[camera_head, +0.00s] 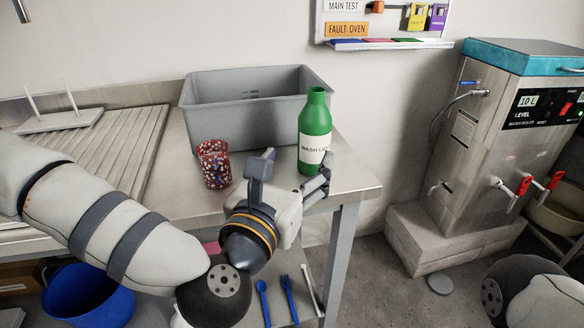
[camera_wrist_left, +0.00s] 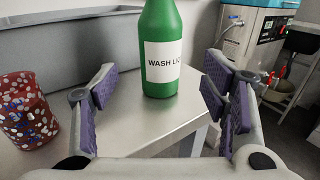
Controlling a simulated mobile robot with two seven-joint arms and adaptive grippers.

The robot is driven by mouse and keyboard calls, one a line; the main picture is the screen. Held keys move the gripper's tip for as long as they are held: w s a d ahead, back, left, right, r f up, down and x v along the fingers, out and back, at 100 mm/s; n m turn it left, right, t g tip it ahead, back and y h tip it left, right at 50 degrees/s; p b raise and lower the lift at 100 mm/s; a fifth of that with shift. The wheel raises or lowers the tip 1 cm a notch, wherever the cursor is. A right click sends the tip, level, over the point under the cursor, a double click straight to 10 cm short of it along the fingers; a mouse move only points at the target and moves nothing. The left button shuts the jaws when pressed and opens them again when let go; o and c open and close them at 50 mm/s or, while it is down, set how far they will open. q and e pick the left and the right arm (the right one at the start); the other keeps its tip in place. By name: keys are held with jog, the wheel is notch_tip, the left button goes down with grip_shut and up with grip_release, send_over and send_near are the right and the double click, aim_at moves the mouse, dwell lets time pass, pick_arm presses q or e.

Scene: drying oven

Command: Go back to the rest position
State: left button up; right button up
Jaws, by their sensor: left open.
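My left gripper (camera_head: 291,172) is open and empty at the metal table's front right corner. In the left wrist view its two purple-padded fingers (camera_wrist_left: 160,98) stand wide apart. A green wash bottle (camera_head: 315,128) stands upright on the table just beyond the fingers; it also shows in the left wrist view (camera_wrist_left: 161,60), in line with the gap between them. It looks clear of both fingers. My right gripper is not in view; only part of my right arm shows at the lower right of the head view.
A speckled red cup (camera_head: 214,164) stands left of the gripper, and a grey bin (camera_head: 232,125) stands behind. A ribbed drainboard (camera_head: 110,150) is at left. A blue bucket (camera_head: 85,298) is below the table. A steel water boiler (camera_head: 500,140) stands right, past open floor.

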pick_arm(q)
jog(key=shift+v, duration=1)
jog(key=s+d+f+m+g+h+p, duration=0.1)
jog(key=s+d+f+m+g+p, duration=0.15)
jog(key=s+f+m+g, duration=0.85)
jog(key=s+a+f+m+g+y+p, duration=0.1)
jog(key=s+a+f+m+g+p, duration=0.3)
jog(key=s+f+m, duration=0.7)
jog(key=s+a+f+m+g+y+p, duration=0.1)
jog(key=s+a+f+m+g+y, duration=0.2)
jog(key=s+a+m, duration=0.7)
jog(key=s+a+g+y, duration=0.1)
jog(key=s+a+y, duration=0.1)
jog(key=s+a, duration=0.5)
jog(key=shift+s+a+f+g+p, duration=0.2)
jog(key=shift+s+g+p, duration=0.2)
jog(key=shift+s, duration=1.75)
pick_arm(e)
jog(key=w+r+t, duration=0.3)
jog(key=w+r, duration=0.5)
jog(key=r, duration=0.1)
